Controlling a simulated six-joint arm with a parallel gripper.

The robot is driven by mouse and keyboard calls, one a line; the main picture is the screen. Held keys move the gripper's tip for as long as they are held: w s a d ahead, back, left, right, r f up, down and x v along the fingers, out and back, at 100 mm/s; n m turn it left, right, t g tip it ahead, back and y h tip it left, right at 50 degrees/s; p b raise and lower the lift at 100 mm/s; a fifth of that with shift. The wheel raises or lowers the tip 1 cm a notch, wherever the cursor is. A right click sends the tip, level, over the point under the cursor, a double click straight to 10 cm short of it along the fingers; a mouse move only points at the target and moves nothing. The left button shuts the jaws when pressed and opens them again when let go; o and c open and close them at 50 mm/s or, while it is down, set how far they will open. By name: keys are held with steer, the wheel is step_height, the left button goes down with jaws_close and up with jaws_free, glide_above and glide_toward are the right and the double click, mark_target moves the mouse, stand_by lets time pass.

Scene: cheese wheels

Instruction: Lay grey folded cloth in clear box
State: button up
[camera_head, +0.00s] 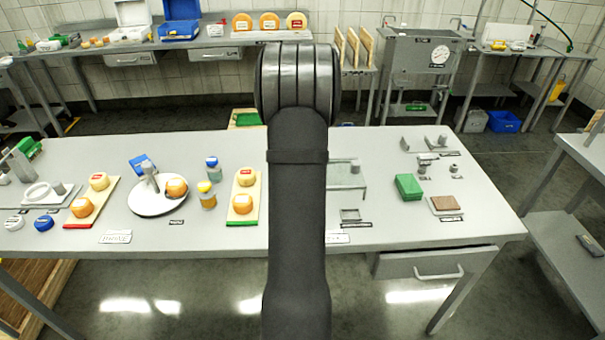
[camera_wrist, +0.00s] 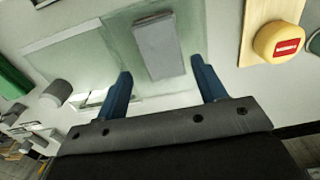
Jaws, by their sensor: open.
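A grey flat rectangular piece, which looks like the folded cloth (camera_wrist: 158,48), lies ahead of my fingertips in the wrist view. It appears within the outline of the clear box (camera_wrist: 75,50); I cannot tell whether it rests on the box floor. My gripper (camera_wrist: 162,80) is open, its two blue fingers apart with nothing gripped between them. In the head view the clear box (camera_head: 345,182) shows partly to the right of my arm, which hides its left part, the cloth and the gripper.
A board (camera_head: 237,208) with cheese wheels stands left of my arm. A grey knob-like object (camera_head: 355,167) is by the box's back right. A green block (camera_head: 408,187) and a brown-topped block (camera_head: 446,204) sit farther right. A small grey piece (camera_head: 350,214) lies in front of the box.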

step_height(320, 180, up, 6)
steer(key=shift+f, duration=0.25)
step_height(320, 180, down, 12)
steer(key=shift+f, duration=0.2)
steer(key=shift+r, duration=2)
